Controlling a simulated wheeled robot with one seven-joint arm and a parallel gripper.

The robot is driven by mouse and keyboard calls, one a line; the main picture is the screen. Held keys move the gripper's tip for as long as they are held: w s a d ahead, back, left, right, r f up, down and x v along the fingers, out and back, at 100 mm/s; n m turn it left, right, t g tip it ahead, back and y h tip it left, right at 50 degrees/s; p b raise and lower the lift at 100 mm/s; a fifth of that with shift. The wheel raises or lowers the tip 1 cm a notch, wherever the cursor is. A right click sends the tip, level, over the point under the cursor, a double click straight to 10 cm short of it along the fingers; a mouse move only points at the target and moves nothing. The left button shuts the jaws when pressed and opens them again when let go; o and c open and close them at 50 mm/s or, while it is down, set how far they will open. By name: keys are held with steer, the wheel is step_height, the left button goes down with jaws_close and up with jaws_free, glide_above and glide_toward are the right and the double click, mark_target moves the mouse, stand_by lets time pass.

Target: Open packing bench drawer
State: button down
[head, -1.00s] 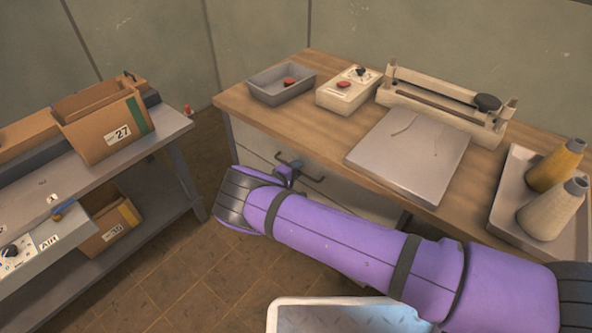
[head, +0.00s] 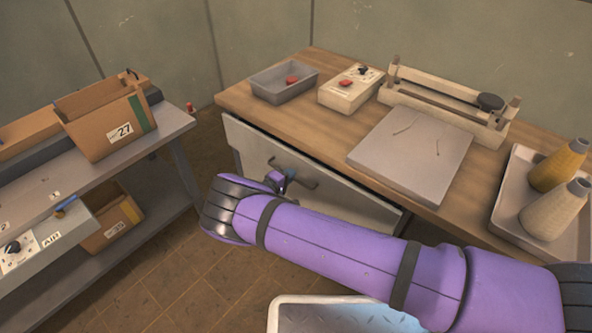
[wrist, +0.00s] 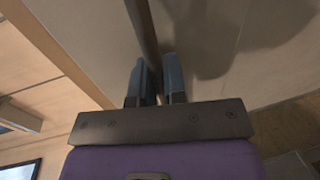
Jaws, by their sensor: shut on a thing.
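The packing bench (head: 240,103) has a wooden top and a pale grey drawer (head: 245,146) under its front edge. The drawer front stands out from the bench, with a dark gap along its top edge. Its dark bar handle (head: 308,182) is on the front. My gripper (head: 281,180) is at the handle's left part, its fingers partly hidden by my purple arm. In the wrist view my two blue-grey fingers (wrist: 158,82) are shut around the dark handle bar (wrist: 143,30), with the pale drawer front (wrist: 95,45) behind.
On the bench are a grey bin (head: 284,82), a control box (head: 350,88), a sealer (head: 445,100), a grey plate (head: 412,150) and a tray (head: 508,190) with two thread cones. A grey side bench (head: 170,124) with cartons stands left. Floor between is clear.

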steer(key=f+v, duration=0.3)
steer(key=v, duration=1.2)
steer(key=s+f+v, duration=0.1)
steer(key=f+v, duration=0.2)
steer(key=v, duration=1.1)
steer(key=shift+s+a+f, duration=0.15)
steer(key=shift+s+a, duration=0.2)
steer(key=shift+a, duration=0.25)
steer(key=c, duration=1.2)
jaws_free()
steer(key=v, duration=1.1)
steer(key=shift+d+f, duration=0.1)
